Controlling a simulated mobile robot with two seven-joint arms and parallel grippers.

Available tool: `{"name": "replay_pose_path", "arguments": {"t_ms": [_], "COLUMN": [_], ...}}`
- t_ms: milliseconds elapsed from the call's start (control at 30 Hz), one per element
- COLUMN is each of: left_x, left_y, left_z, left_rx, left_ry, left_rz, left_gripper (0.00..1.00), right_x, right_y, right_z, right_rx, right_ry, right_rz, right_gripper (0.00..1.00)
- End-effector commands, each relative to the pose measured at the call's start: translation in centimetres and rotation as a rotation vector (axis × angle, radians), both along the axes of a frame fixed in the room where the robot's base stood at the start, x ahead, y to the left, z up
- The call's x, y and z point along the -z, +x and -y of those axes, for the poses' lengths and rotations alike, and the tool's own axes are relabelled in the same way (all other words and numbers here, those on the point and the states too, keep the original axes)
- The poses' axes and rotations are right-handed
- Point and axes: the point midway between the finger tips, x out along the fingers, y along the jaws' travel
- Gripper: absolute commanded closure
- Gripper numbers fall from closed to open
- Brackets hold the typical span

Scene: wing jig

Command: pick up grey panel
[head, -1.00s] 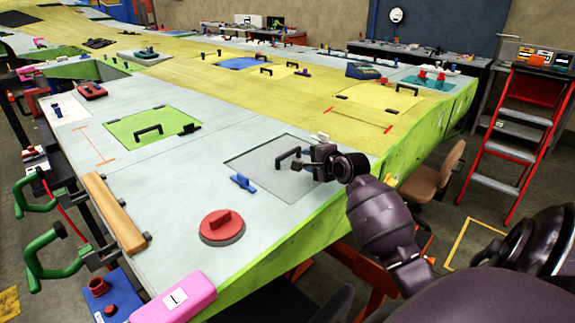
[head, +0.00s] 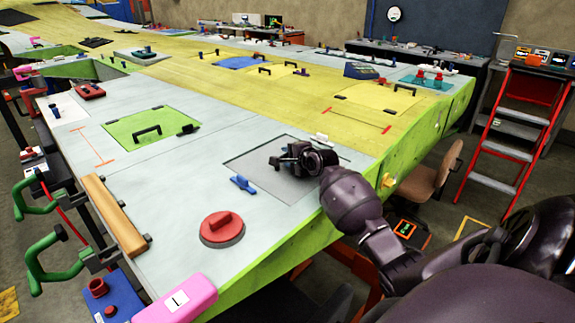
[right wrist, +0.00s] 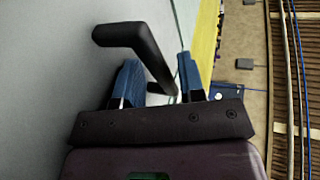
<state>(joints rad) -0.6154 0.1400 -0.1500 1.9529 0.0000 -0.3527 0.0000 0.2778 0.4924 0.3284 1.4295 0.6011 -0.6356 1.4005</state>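The grey panel (head: 283,188) is a flat square set flush in the wing's pale surface, near the right edge. Its black handle is mostly hidden behind my right gripper (head: 281,160) in the head view. In the right wrist view the black bar handle (right wrist: 138,45) stands up from the grey surface (right wrist: 55,75). The blue fingers of my right gripper (right wrist: 160,82) are apart, and one leg of the handle runs in between them. I see a gap beside it, so the fingers do not look closed on it. My left gripper is not in view.
A blue clamp (head: 243,184) lies just left of the panel, and a red knob (head: 222,228) stands in front. A white piece (head: 321,137) lies behind the panel. A green panel (head: 150,127) with its own handle is farther left. The wing's edge drops off at right.

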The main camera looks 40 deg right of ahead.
Motion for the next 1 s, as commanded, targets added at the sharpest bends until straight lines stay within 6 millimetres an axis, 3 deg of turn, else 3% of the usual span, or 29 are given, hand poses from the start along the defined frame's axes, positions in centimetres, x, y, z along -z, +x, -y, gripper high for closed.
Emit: {"name": "replay_pose_path", "arguments": {"t_ms": [300, 533, 1000], "left_x": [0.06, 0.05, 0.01], "left_y": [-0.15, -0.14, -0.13], "left_z": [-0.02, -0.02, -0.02], "left_rx": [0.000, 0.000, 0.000], "left_ry": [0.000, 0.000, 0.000], "left_rz": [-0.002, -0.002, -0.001], "left_gripper": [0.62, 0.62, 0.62], "right_x": [0.07, 0.09, 0.03], "right_y": [0.26, 0.24, 0.22], "right_z": [0.05, 0.05, 0.04], "right_rx": [0.000, 0.000, 0.000], "right_ry": [0.000, 0.001, 0.004], "right_rz": [0.001, 0.000, 0.001], "right_gripper": [0.65, 1.00, 1.00]}}
